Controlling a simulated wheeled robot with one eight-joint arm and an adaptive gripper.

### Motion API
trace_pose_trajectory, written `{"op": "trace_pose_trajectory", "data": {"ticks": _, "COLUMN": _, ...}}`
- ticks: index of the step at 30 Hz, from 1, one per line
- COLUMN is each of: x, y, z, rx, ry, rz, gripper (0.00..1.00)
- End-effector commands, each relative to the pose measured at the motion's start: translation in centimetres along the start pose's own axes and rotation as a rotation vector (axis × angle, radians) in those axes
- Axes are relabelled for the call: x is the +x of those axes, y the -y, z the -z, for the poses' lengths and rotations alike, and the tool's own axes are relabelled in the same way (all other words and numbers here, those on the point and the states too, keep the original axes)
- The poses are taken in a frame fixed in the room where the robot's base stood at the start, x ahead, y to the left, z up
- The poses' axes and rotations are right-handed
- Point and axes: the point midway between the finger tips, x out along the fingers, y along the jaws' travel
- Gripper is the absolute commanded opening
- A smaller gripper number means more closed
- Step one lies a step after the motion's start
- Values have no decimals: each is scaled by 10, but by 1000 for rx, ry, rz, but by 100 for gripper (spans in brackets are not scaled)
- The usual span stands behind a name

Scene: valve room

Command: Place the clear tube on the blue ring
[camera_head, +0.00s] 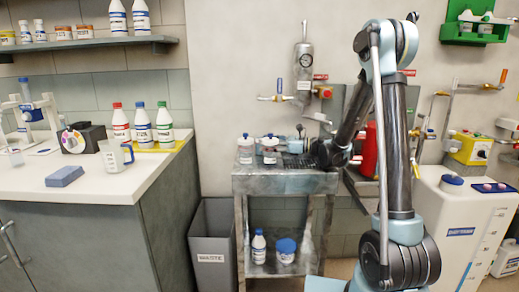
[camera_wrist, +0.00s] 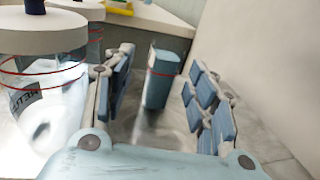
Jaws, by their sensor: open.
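My gripper (camera_wrist: 160,62) is open, its two padded fingers apart in the wrist view. Between and beyond them stands an upright blue-grey vessel (camera_wrist: 162,85) with a thin red line round it; I cannot tell whether it is the clear tube or whether it is touched. In the head view my gripper (camera_head: 316,152) is low over the cart top, partly hidden by my arm. A light blue object (camera_head: 294,145) shows just left of it. A round blue piece (camera_head: 452,180) sits on the white cabinet at right; I cannot tell whether it is the blue ring.
White-lidded jars (camera_head: 245,149) stand on the metal cart (camera_head: 285,181); one jar (camera_wrist: 40,80) is close beside the left finger in the wrist view. A grey waste bin (camera_head: 212,245) stands between cart and counter (camera_head: 110,190).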

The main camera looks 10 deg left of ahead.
Motion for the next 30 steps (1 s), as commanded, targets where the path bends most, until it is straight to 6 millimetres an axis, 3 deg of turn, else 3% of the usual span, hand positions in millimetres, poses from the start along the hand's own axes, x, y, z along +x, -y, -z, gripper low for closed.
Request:
{"op": "trace_pose_trajectory", "data": {"ticks": 7, "x": 34, "y": 4, "z": -3, "rx": 0, "ry": 0, "rz": -2, "gripper": 52}}
{"op": "trace_pose_trajectory", "data": {"ticks": 16, "x": 40, "y": 4, "z": -3, "rx": 0, "ry": 0, "rz": -2, "gripper": 52}}
{"op": "trace_pose_trajectory", "data": {"ticks": 23, "x": 40, "y": 3, "z": -3, "rx": 0, "ry": 0, "rz": -2, "gripper": 2}}
{"op": "trace_pose_trajectory", "data": {"ticks": 30, "x": 40, "y": 3, "z": -3, "rx": 0, "ry": 0, "rz": -2, "gripper": 0}}
